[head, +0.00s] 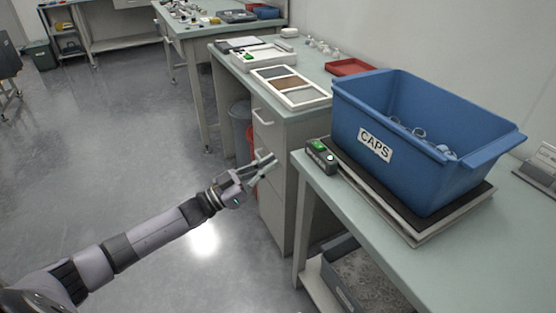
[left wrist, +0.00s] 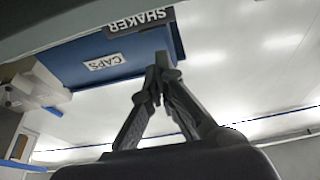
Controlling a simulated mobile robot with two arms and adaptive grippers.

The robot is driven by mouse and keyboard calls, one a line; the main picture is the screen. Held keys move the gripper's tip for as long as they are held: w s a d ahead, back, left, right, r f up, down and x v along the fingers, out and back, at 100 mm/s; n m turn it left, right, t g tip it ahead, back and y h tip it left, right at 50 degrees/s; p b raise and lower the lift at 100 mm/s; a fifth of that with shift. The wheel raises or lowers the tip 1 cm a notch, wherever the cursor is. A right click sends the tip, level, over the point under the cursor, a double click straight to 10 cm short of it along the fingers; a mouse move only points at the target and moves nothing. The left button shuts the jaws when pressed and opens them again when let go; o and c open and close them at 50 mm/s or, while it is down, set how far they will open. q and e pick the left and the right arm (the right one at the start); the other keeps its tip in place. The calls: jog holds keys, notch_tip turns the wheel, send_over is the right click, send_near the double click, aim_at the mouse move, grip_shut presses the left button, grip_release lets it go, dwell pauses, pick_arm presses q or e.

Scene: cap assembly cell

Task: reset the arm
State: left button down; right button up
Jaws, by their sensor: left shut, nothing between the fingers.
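My left arm reaches in from the left in the head view. Its gripper (head: 268,163) hangs in front of the drawer cabinet, left of the near table, with nothing in it. In the left wrist view the two fingers (left wrist: 160,62) meet at their tips and are shut. Behind them that view shows the blue bin (left wrist: 75,76) with its CAPS label and a dark SHAKER sign. My right gripper is in neither view.
The blue CAPS bin (head: 360,108) stands on a dark-topped platform (head: 408,232) on the near table (head: 462,262). A small green-lit box (head: 320,157) sits beside it. A drawer cabinet (head: 283,205) is close to the gripper. Open floor (head: 110,150) lies left.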

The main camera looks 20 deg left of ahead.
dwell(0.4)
